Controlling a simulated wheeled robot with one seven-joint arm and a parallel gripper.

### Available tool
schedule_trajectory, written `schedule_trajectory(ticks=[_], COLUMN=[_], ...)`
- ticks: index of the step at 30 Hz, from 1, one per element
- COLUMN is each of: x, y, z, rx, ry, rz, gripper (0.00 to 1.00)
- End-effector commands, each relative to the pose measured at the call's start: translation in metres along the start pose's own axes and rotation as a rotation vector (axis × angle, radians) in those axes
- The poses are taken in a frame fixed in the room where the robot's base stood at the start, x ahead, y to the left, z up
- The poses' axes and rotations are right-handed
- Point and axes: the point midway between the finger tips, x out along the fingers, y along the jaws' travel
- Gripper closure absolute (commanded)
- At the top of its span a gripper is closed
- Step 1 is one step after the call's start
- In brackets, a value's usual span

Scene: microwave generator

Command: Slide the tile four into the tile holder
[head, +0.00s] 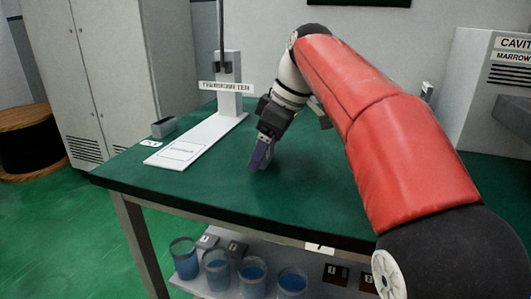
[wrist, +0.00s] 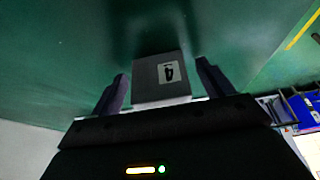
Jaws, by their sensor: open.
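My gripper (head: 258,155) points down close above the green table top in the head view, just right of the white stand's base. In the wrist view my gripper (wrist: 162,68) is open, one dark purple finger on each side of a grey block marked 4, the tile four (wrist: 150,88). The tile sits between the fingers with gaps visible on both sides. I cannot make out the tile in the head view, where the gripper covers that spot. A small grey open box (head: 163,127) stands at the table's left edge; I cannot tell whether it is the tile holder.
A white stand (head: 214,134) with an upright column and label plate occupies the table's left part. A small white tag (head: 151,143) lies by the grey box. Blue-filled beakers (head: 252,281) stand on the lower shelf. The table's front middle (head: 290,205) is clear.

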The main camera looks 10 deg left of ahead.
Motion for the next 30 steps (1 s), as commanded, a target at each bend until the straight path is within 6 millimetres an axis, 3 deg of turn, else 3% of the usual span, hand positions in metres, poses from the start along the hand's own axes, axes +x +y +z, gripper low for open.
schedule_trajectory(ticks=[8, 19, 30], x=[0.0017, 0.0016, -0.005], y=[-0.0003, -0.0003, 0.0003], z=[-0.0002, -0.0002, -0.003], rx=[-0.001, 0.0, 0.0], ry=[0.0, 0.0, 0.002], rz=[0.0, 0.0, 0.002], gripper=[0.23, 0.71, 0.72])
